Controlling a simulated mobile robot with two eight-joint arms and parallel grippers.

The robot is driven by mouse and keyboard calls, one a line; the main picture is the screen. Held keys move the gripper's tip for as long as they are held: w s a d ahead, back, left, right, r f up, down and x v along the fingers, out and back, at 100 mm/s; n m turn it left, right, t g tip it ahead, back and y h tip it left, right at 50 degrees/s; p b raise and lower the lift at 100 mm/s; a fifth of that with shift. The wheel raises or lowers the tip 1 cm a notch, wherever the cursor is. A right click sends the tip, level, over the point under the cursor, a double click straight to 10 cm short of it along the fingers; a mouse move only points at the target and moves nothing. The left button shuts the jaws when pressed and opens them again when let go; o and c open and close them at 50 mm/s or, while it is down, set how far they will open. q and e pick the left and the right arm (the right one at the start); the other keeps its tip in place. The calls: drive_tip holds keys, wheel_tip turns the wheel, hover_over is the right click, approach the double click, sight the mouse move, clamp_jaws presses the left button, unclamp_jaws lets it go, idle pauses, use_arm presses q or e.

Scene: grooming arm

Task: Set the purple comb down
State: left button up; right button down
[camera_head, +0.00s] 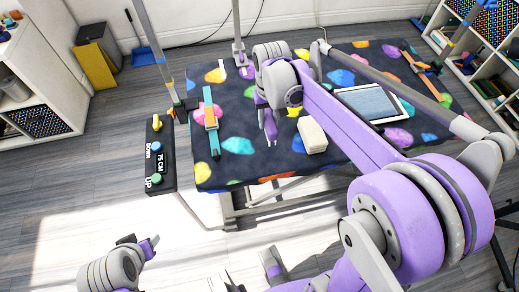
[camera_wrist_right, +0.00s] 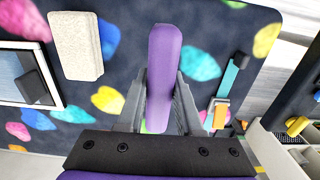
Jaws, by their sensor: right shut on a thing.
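The purple comb (camera_wrist_right: 164,65) shows in the right wrist view as a smooth purple bar between the two grey fingers. My right gripper (camera_wrist_right: 160,100) is shut on it, and the comb points away from the wrist. In the head view the comb (camera_head: 270,127) hangs down over the patterned table (camera_head: 240,170), left of a cream block. I cannot tell whether its lower end touches the table top. My left arm's end (camera_head: 148,246) is low at the left of the head view, away from the table; its jaw state is unclear.
A cream block (camera_head: 312,135) and a tablet (camera_head: 370,103) lie right of the comb. A teal and orange tool (camera_head: 211,118) lies left. A control box (camera_head: 157,160) with buttons stands at the table's left edge. Bare table shows between the tool and block.

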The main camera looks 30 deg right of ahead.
wheel_tip(320, 180, down, 10)
drive_tip(key=shift+b, duration=0.6)
drive_tip(key=shift+f, duration=0.1)
drive_tip(key=c, duration=0.6)
unclamp_jaws()
drive_tip(key=shift+o, duration=0.2)
